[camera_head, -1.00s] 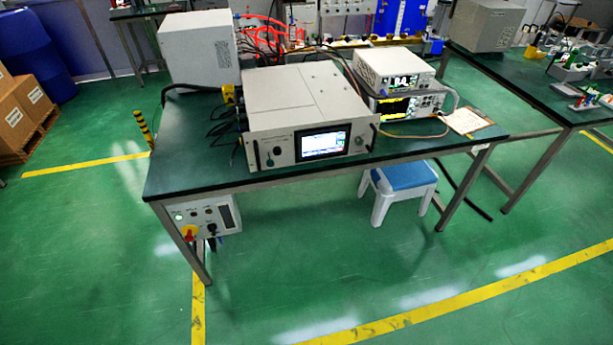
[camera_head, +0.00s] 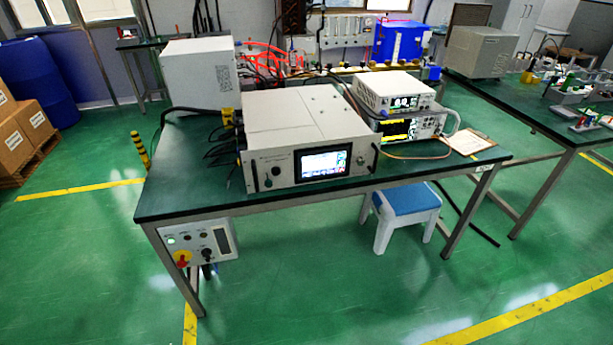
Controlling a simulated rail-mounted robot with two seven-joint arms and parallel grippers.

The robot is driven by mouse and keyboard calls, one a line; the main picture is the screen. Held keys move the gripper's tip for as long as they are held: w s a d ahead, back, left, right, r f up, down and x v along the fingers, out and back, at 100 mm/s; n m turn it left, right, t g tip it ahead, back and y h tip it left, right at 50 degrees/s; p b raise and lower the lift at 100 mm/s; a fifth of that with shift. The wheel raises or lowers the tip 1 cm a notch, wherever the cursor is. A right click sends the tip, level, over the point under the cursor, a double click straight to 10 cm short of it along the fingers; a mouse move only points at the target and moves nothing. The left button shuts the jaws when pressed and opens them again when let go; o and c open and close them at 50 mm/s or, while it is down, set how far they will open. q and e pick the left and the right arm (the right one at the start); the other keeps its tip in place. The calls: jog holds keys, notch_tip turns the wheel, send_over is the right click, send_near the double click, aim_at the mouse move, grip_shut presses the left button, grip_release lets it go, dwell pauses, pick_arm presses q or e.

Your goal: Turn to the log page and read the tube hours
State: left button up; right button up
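The microwave generator (camera_head: 300,118) is a light grey rack unit on the green-topped bench, its front panel facing me. Its lit touchscreen (camera_head: 323,163) shows a mostly white and blue page with a dark strip at the right; the text is too small to read, so I cannot tell which page it is. A round knob (camera_head: 360,160) is right of the screen, and a black knob (camera_head: 276,171) and a small port are at its left. Neither of my grippers is in view.
The bench (camera_head: 190,205) has a control box (camera_head: 197,243) with a red-and-yellow switch under its left front. Stacked instruments (camera_head: 400,105) and a clipboard (camera_head: 467,143) are at right. A blue-topped stool (camera_head: 404,202) stands beneath. The floor in front is clear.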

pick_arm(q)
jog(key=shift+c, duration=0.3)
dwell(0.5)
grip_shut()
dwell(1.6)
